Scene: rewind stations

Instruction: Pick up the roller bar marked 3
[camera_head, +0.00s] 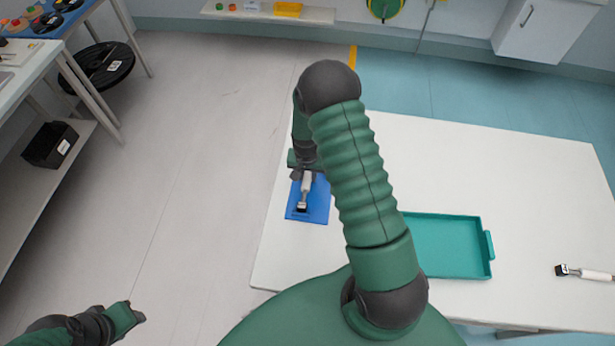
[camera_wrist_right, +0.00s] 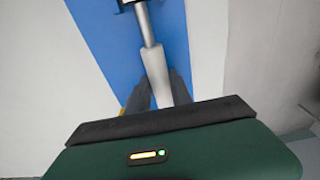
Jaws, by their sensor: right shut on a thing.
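A roller bar (camera_head: 305,190) with a white grip, a metal shaft and a dark end block is at the blue mat (camera_head: 322,205) near the table's left edge. My right gripper (camera_head: 303,174) is shut on its white grip. In the right wrist view, the bar (camera_wrist_right: 156,72) runs up between the fingers over the blue mat (camera_wrist_right: 102,40). Whether it touches the mat I cannot tell, and its number is not readable. My left gripper (camera_head: 136,316) is low at the left, away from the table; its jaws are unclear.
A second roller bar (camera_head: 590,274) lies at the right of the white table (camera_head: 480,160). A teal tray (camera_head: 486,250) stands in the middle, partly hidden by my right arm. At the left is a shelf unit with a black bin (camera_head: 48,145) and a dark reel (camera_head: 98,68).

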